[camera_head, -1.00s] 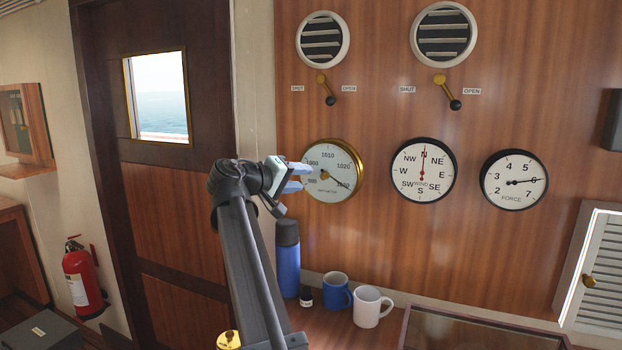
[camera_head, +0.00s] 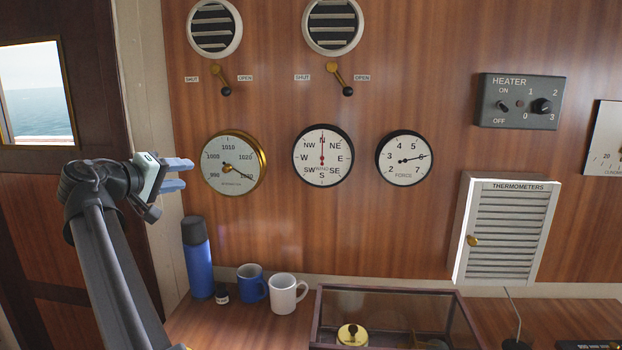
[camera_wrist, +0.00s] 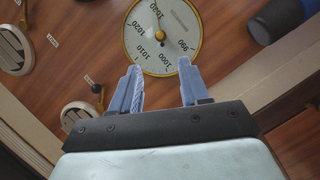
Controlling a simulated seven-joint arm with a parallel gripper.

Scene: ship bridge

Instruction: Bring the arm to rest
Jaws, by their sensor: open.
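My gripper (camera_head: 180,175) is at the left of the head view, raised in front of the wall and pointing right toward the barometer. Its two blue fingers are apart with nothing between them. The brass-rimmed barometer (camera_head: 233,163) hangs on the wood wall just right of the fingertips. In the wrist view, the open fingers (camera_wrist: 160,85) point at the barometer dial (camera_wrist: 163,32), which lies beyond the tips. I cannot tell the exact gap between tips and dial.
A louvred thermometer cabinet (camera_head: 505,235) is on the wall.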

